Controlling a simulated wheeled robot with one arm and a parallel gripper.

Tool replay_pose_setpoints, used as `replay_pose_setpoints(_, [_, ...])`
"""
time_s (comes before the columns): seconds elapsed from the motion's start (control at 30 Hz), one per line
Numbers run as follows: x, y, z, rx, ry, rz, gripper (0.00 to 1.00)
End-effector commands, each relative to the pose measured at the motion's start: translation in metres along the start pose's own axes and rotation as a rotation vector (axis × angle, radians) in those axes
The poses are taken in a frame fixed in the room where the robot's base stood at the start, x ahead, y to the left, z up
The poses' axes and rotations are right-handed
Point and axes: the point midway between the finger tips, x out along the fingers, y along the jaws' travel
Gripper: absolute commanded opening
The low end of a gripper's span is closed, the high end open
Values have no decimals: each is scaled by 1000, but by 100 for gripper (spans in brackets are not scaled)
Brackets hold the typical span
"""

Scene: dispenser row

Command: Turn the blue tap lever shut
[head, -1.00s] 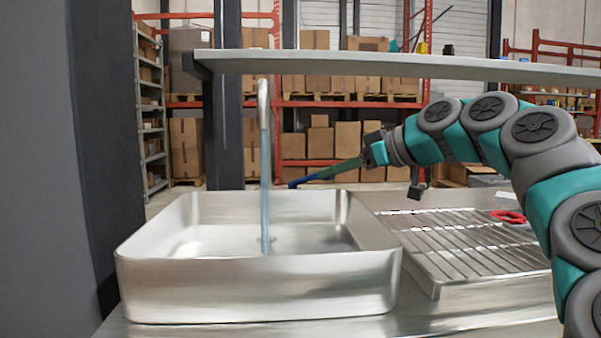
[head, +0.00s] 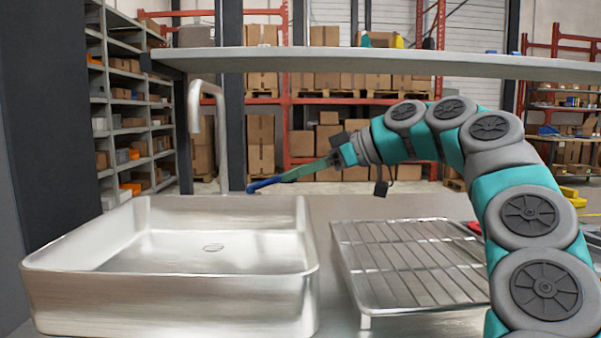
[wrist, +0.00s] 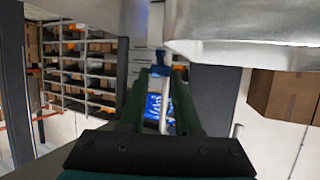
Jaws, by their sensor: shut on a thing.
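The blue tap lever (head: 262,185) shows in the head view as a short blue bar beside the lower part of the silver tap (head: 222,135). My gripper (head: 284,177) reaches in from the right with its green fingers shut on the lever. In the wrist view, the two dark green fingers (wrist: 158,78) have blue between them, but the lever's exact outline is hard to tell. The tap's spout hangs over the steel sink (head: 175,292). No water stream shows below the spout, and the drain in the basin is in plain view.
A wire drying rack (head: 400,265) stands right of the sink, below my arm. A long shelf board (head: 400,63) runs above the tap and arm. Shelving (head: 125,110) with bins stands at the left, and racks with boxes stand behind.

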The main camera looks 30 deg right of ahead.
Motion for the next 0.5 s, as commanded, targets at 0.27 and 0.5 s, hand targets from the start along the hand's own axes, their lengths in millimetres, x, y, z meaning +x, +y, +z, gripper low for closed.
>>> replay_pose_setpoints(0.27, [0,0,-1,0,2,2,45])
replay_pose_setpoints(0.5, [0,0,-1,0,1,1,62])
